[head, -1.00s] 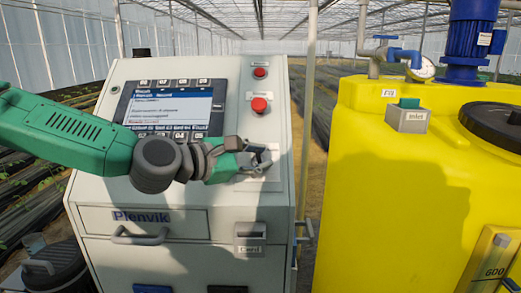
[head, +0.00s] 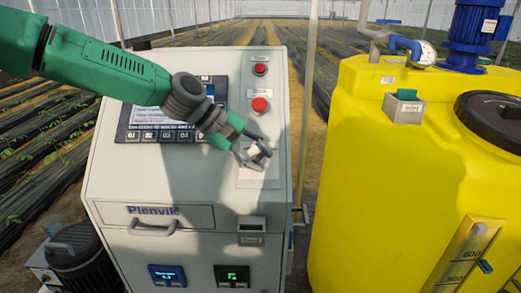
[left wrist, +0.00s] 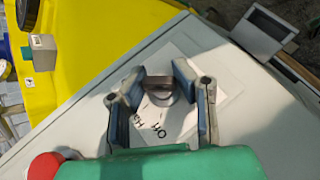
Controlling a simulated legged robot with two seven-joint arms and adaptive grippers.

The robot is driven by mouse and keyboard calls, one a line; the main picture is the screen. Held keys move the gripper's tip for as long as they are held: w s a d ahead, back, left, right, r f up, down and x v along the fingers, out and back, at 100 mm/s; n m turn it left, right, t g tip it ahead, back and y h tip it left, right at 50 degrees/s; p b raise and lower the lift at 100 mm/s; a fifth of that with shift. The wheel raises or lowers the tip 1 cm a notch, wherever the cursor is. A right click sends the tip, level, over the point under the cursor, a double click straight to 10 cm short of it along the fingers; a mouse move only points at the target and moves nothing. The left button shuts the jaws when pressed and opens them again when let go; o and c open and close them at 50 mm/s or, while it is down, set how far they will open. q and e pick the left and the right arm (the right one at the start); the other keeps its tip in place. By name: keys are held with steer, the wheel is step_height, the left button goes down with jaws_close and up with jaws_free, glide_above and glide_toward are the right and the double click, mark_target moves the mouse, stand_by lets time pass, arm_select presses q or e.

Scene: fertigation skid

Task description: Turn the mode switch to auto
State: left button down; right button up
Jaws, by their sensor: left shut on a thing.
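The mode switch (left wrist: 158,87) is a dark round knob on a white label plate (left wrist: 226,92), seen in the left wrist view. Black lettering on the plate shows upside down and partly covered, so I cannot read the switch's setting. My left gripper (left wrist: 157,84) has its two blue-padded fingers on either side of the knob and is shut on it. In the head view my left gripper (head: 252,155) is at the right part of the cabinet's sloped panel and mostly hides the knob. My right gripper is in neither view.
On the white cabinet (head: 130,185), a red mushroom button (head: 260,104) sits above the switch, with a smaller red button (head: 260,69) higher up. My left arm partly covers the display (head: 145,112). A yellow tank (head: 390,180) stands to the right, across a narrow gap.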

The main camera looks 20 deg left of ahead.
arm_select(q)
steer(key=shift+w+r+m+g+y, duration=0.15)
steer(key=shift+r+m+g+y, duration=0.15)
steer(key=shift+m+g+y, duration=0.45)
steer(key=shift+m+g, duration=0.25)
steer(key=shift+m, duration=0.1)
steer(key=c, duration=1.4)
jaws_free()
steer(key=shift+r, duration=0.1)
steer(key=shift+o, duration=0.9)
steer(key=shift+s, duration=0.2)
steer(key=shift+a+f, duration=0.1)
steer(key=shift+f, duration=0.1)
